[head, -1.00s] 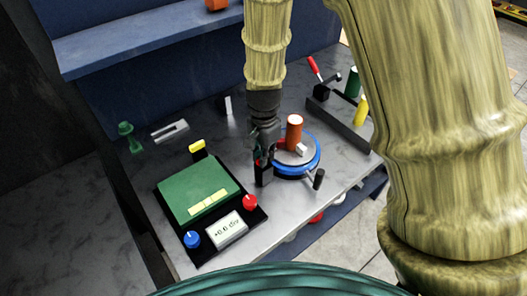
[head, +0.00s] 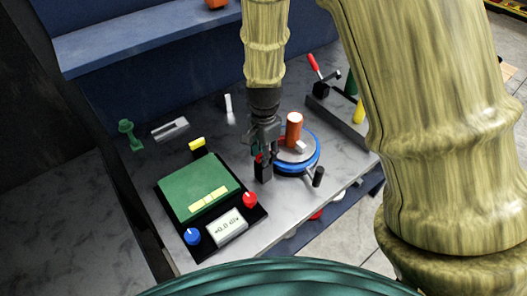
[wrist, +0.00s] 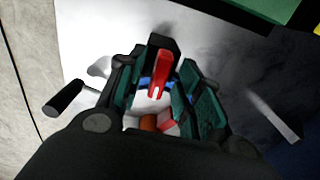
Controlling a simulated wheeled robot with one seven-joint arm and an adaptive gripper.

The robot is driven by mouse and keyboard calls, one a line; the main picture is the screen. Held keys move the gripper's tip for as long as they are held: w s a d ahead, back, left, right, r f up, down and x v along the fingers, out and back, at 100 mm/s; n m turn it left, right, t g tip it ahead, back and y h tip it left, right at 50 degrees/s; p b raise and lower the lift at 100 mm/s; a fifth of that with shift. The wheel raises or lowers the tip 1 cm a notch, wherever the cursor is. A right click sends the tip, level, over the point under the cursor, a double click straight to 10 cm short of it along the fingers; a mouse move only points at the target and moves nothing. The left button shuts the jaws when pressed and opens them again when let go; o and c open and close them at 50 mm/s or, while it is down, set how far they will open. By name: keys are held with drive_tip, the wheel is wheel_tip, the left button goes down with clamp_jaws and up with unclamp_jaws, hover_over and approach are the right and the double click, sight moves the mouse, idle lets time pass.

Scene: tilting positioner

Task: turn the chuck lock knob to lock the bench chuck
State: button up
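The bench chuck (head: 314,157) is a round grey disc with a blue ring, holding an upright orange cylinder (head: 294,130). Beside it stands a black block (head: 263,172) with a red lever, which I take to be the chuck lock knob (wrist: 160,70). My gripper (head: 262,152) points down at this block, left of the cylinder. In the wrist view its two green-padded fingers (wrist: 158,95) stand apart on either side of the red lever. I see no clear contact. The chuck is mostly hidden behind the fingers there.
A black-framed panel with a green plate (head: 197,183), a red button (head: 249,199), a blue knob (head: 192,236) and a display (head: 227,228) lies left of the chuck. A black-tipped handle (head: 318,177) sticks out in front. A red-handled clamp (head: 315,65) stands behind right.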

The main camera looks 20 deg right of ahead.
wheel_tip(320, 180, up, 12)
idle(1.0)
idle(0.4)
